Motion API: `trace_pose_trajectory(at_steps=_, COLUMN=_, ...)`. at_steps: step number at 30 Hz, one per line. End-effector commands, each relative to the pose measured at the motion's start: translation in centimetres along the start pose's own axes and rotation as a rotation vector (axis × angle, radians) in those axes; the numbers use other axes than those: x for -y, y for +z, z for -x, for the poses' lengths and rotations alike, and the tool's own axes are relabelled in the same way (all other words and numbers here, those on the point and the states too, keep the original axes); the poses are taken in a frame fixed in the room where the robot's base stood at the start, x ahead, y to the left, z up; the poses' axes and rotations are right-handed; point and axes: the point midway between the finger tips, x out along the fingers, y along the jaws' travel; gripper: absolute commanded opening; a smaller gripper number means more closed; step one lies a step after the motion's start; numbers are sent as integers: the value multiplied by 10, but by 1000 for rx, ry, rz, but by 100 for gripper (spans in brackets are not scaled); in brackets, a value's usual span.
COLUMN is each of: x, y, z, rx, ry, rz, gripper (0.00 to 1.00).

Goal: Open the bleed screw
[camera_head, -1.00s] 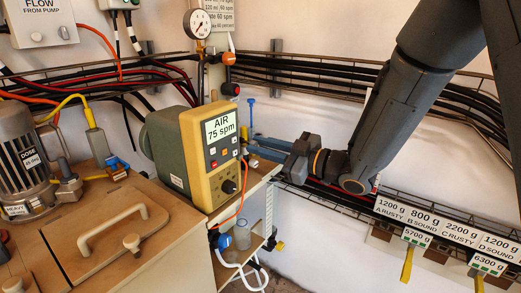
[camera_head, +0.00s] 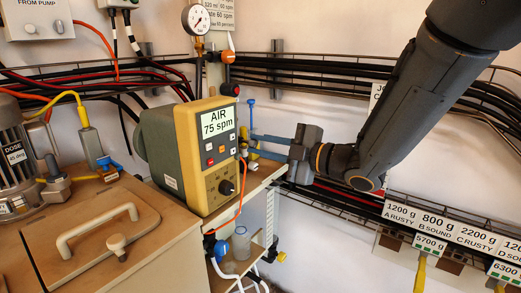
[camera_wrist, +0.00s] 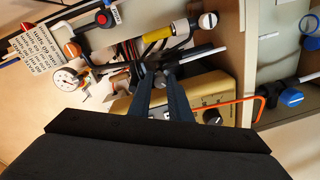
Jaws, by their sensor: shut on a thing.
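The yellow and grey dosing pump (camera_head: 207,155), its screen reading AIR 75 spm, stands on a wooden shelf; its yellow case also shows in the wrist view (camera_wrist: 228,92). My gripper (camera_head: 248,146) reaches in from the right, its two blue-grey fingers at the small fittings on the pump's right side. In the wrist view the fingers (camera_wrist: 156,70) point up the picture beside the yellow case. They are shut on a small part, seemingly the bleed screw, which the fingers and dark clutter largely hide. I cannot make out how far the screw is turned.
A blue-handled valve (camera_head: 250,108) stands just behind the fingers. A pressure gauge (camera_head: 196,19) is above the pump. An orange tube (camera_head: 240,205) hangs in front. A wire cable tray (camera_head: 345,75) runs along the wall behind my arm.

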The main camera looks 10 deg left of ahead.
Motion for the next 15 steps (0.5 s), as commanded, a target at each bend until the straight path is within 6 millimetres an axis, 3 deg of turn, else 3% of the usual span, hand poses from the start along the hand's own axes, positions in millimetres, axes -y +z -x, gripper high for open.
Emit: trace_pose_trajectory(at_steps=15, x=-1, y=0, z=0, rx=4, ry=1, rz=33, gripper=0)
